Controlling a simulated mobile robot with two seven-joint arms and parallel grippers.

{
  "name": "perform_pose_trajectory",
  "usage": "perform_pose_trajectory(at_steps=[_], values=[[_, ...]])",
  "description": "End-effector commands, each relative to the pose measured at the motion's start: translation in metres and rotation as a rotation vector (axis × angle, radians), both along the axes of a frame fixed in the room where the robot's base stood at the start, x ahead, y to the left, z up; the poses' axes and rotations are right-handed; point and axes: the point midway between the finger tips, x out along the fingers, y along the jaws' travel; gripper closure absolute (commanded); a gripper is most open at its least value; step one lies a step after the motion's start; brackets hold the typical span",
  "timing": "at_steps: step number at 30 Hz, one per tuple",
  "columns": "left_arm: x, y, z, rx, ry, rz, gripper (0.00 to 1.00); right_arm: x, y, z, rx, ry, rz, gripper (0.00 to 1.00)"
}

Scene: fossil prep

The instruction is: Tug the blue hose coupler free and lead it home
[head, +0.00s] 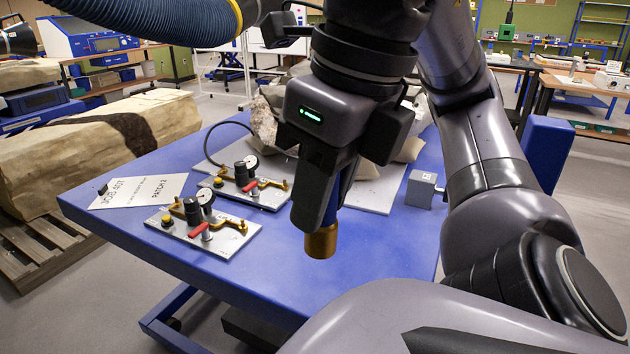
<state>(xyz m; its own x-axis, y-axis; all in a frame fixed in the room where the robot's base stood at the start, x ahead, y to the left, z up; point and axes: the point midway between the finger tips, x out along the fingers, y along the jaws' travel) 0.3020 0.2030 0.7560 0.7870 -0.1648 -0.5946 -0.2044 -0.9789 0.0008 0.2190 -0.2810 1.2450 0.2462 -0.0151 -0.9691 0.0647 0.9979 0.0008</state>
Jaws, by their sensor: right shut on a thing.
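My right gripper (325,205) hangs over the blue table, pointing down, and is shut on the blue hose coupler. The coupler's brass end (320,242) sticks out below the fingers, and a strip of its blue body shows between them. The rest of it is hidden by the gripper. The coupler is held apart from the two valve panels, to their right. The near valve panel (180,233) and the far valve panel (262,199) each carry a gauge, a red lever and brass fittings. My left gripper is not in view.
A white card (138,190) lies on the blue table (245,283) at left. A thin black hose (207,146) arcs from the far panel. A grey block (420,190) stands at right, with pale rocks (264,122) behind. The table's front is clear. A large blue hose (165,20) hangs at upper left.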

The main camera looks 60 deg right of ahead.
Motion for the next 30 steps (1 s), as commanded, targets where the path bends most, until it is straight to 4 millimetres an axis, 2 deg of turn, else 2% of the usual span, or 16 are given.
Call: perform_pose_trajectory(at_steps=[16,30], values=[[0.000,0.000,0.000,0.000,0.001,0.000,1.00,-0.019,0.005,0.037,-0.001,-0.003,-0.001,1.00],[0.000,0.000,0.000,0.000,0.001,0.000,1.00,-0.021,0.006,0.042,-0.001,0.001,-0.001,1.00]])
